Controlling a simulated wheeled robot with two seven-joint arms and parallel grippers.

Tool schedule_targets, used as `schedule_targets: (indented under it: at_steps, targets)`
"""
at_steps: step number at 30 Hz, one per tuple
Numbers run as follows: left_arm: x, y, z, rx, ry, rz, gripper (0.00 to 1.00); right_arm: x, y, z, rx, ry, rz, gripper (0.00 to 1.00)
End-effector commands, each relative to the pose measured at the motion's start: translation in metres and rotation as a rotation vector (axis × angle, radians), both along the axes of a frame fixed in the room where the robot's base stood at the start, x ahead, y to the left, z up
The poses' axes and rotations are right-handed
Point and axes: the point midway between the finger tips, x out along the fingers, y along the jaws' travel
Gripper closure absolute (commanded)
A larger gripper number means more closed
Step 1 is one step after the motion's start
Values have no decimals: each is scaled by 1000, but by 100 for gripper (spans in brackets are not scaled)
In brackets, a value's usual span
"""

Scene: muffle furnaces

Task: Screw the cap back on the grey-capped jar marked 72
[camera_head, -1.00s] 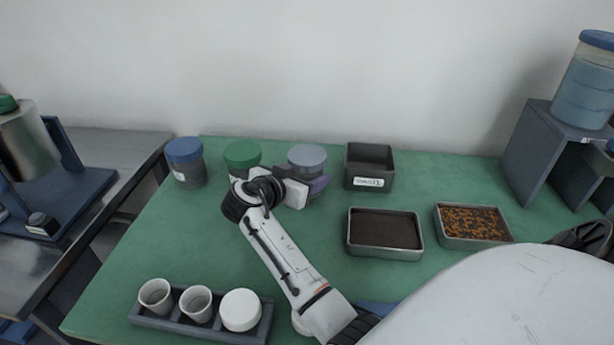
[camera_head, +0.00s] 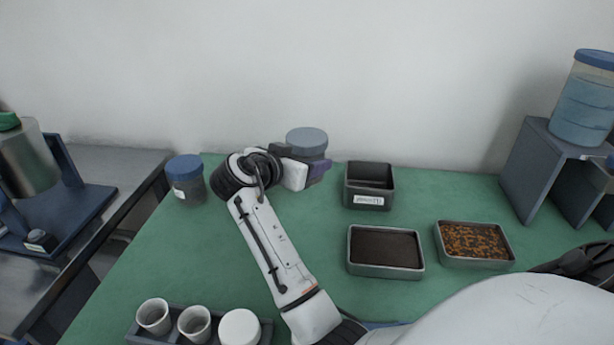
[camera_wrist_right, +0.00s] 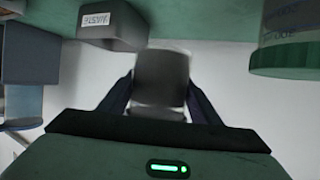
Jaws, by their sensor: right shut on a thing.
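The grey-capped jar (camera_head: 307,142) is held up above the back of the green table in the head view, upright, with its cap on top. Its number is not legible. My right gripper (camera_head: 308,172) is shut around the jar below the cap; the arm hides part of the jar body. In the right wrist view, which looks upside down, a blurred grey body, the jar (camera_wrist_right: 160,80), sits between the fingers of my right gripper (camera_wrist_right: 160,95). No separate loose cap shows. My left gripper is not in view.
A blue-capped jar (camera_head: 186,180) stands at the left. A green-capped jar (camera_wrist_right: 285,50) shows beside the held jar. A labelled grey box (camera_head: 368,190), two filled trays (camera_head: 386,270) (camera_head: 475,262) and a cup rack (camera_head: 150,338) are on the table. Its middle-left is clear.

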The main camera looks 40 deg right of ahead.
Motion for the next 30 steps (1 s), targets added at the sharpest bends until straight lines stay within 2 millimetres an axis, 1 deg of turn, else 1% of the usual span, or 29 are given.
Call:
schedule_targets:
  at_steps: [1, 3, 12, 13, 19, 20, 30]
  targets:
    - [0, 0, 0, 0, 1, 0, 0, 0, 0, 5, 0, -2, -1, 77]
    - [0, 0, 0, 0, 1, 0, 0, 0, 0, 7, -1, -1, -1, 77]
    - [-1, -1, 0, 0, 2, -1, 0, 0, 0, 8, -1, -1, -1, 77]
    - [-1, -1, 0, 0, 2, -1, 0, 0, 0, 8, -2, -1, -1, 48]
    - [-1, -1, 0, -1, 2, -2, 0, 0, 0, 8, -2, 0, -1, 81]
    - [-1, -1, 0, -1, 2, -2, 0, 0, 0, 8, -2, -1, -1, 83]
    - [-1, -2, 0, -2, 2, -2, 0, 0, -1, 10, -3, -2, 3, 83]
